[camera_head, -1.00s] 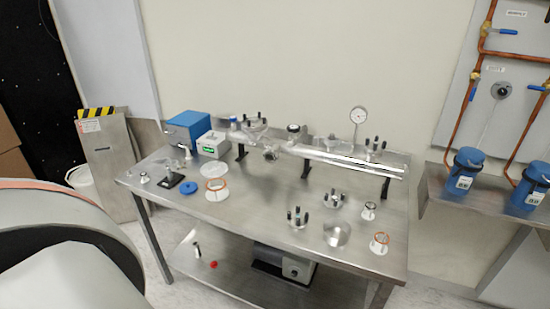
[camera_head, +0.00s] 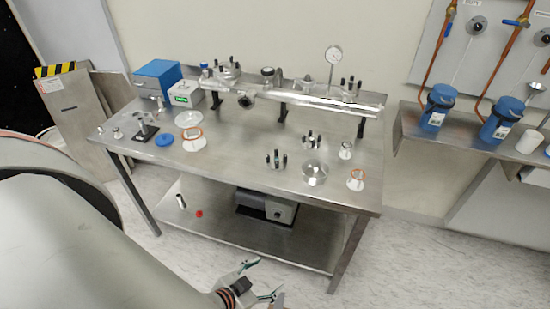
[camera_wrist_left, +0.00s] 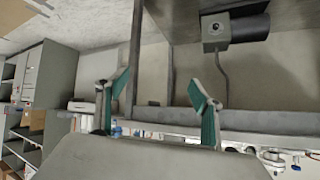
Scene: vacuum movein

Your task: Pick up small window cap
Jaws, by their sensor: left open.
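Small round parts stand on the steel table (camera_head: 240,170). At its right front are a round clear or metal disc (camera_head: 315,174), a small flanged piece with an orange ring (camera_head: 356,180), a smaller ringed piece (camera_head: 345,150) and two flanges with dark clamps (camera_head: 277,158) (camera_head: 312,140). I cannot tell for sure which is the small window cap. My left gripper (camera_head: 262,279) is open and empty, low in front of the table and apart from these parts. In the left wrist view its teal-padded fingers (camera_wrist_left: 160,100) are spread with nothing between them. My right gripper is not in view.
A long metal tube assembly (camera_head: 300,98) with a gauge crosses the table's back. A blue box (camera_head: 157,78) stands at left. The lower shelf (camera_head: 220,222) holds a grey pump (camera_head: 266,205). A side shelf (camera_head: 470,137) at right holds blue canisters. Floor before the table is clear.

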